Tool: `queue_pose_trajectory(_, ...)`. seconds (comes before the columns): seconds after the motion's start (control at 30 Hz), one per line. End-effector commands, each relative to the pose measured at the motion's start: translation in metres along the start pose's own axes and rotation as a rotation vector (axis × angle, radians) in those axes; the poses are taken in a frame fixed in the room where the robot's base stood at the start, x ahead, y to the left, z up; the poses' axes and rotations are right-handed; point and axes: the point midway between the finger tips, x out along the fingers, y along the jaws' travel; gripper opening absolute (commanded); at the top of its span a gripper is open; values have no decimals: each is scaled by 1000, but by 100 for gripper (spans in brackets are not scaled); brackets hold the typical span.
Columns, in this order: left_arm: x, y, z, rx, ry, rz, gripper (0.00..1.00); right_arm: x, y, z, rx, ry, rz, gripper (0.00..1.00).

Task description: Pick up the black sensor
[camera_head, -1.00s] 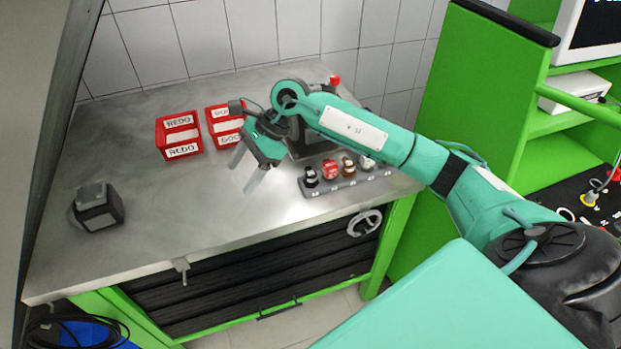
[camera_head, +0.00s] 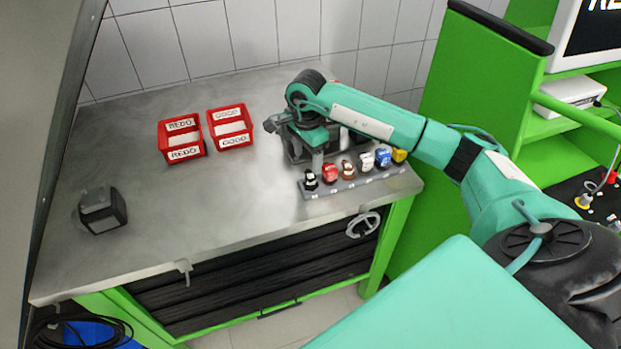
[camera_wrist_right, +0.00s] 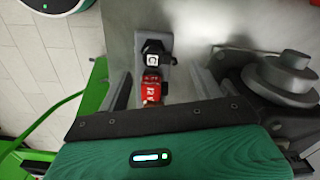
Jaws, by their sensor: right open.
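The black sensor (camera_head: 311,181) stands at the left end of a grey rack (camera_head: 345,184) on the metal bench. In the right wrist view the black sensor (camera_wrist_right: 155,50) is ahead of the red sensor (camera_wrist_right: 151,90). My right gripper (camera_head: 318,162) is just above and behind the rack's left end, pointing down. In the right wrist view its open fingers (camera_wrist_right: 158,85) lie either side of the row, with the black sensor near the fingertips. I cannot tell how high they are above it. Nothing is held. My left gripper is not in view.
Red, brown, white, blue and yellow sensors fill the rack to the right. A dark machine (camera_head: 295,147) stands close behind. Red REDO (camera_head: 184,154) and GOOD (camera_head: 233,142) bins and a black box (camera_head: 102,211) are on the left. The bench's middle is clear.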

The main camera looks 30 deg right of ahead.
Motion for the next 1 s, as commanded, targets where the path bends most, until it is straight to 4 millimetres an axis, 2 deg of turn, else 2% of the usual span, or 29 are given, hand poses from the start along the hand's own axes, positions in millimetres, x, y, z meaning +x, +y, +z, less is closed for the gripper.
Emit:
queue_pose_trajectory(0.27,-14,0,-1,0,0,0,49,16,3,-1,2,-1,3,67)
queue_pose_trajectory(0.4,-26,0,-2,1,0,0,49,32,6,-2,1,-2,4,67)
queue_pose_trajectory(0.6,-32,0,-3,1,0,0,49,54,5,-2,1,-2,0,67)
queue_pose_trajectory(0.83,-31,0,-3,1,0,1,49,57,4,-3,0,-1,-1,67)
queue_pose_trajectory(0.87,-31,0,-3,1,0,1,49,57,4,-3,0,-1,-1,63)
queue_pose_trajectory(1.0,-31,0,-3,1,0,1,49,57,4,-3,0,-1,-1,35)
